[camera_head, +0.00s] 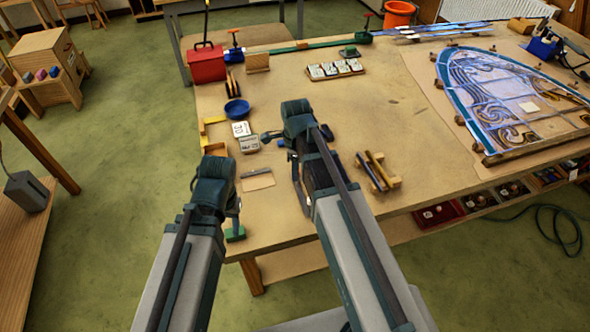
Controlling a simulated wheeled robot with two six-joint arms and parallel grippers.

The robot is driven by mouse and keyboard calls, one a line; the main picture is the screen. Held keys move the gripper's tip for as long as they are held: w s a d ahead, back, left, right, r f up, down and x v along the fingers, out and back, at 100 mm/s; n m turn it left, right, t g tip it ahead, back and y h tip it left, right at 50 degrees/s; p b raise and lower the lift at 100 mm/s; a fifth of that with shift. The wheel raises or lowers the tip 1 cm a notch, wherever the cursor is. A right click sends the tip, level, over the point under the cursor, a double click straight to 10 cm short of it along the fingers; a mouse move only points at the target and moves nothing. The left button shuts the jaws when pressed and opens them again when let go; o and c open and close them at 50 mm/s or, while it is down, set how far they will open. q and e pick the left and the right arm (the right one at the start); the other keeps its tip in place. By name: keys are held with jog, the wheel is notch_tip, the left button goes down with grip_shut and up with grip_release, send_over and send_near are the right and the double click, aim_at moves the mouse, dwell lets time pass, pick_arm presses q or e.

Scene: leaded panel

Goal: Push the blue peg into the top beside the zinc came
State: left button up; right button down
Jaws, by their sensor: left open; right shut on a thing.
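My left gripper (236,210) is low over the table's near left corner, seen from behind and partly hidden by its own wrist; it is open. A green piece (236,234) is just below it. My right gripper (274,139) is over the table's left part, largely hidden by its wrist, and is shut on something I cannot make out. A small blue bit (281,144) shows beside it; I cannot tell whether this is the blue peg. I cannot make out which strip is the zinc came, nor its top.
The wooden table (400,120) carries a blue bowl (237,109), a red box (207,64), a rack with dark rods (377,171) and a tray of small pieces (335,69). The leaded panel (508,98) lies at right. The table's middle is clear.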

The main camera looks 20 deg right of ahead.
pick_arm(q)
jog(key=shift+d, duration=0.1)
pick_arm(e)
jog(key=shift+d, duration=0.1)
pick_arm(q)
jog(key=shift+f, duration=0.1)
pick_arm(e)
jog(key=shift+f, duration=0.1)
jog(key=shift+f, duration=0.15)
pick_arm(q)
notch_tip(320, 180, down, 6)
jog(key=b, duration=0.5)
jog(key=shift+r+b, duration=0.25)
jog(key=shift+b, duration=0.1)
pick_arm(e)
notch_tip(320, 180, down, 5)
jog(key=shift+f, duration=0.15)
pick_arm(q)
jog(key=shift+f+b, duration=0.7)
pick_arm(e)
jog(key=shift+f, duration=0.65)
jog(key=c, duration=0.6)
grip_release()
pick_arm(q)
jog(key=shift+r, duration=0.15)
pick_arm(e)
jog(key=shift+r, duration=0.15)
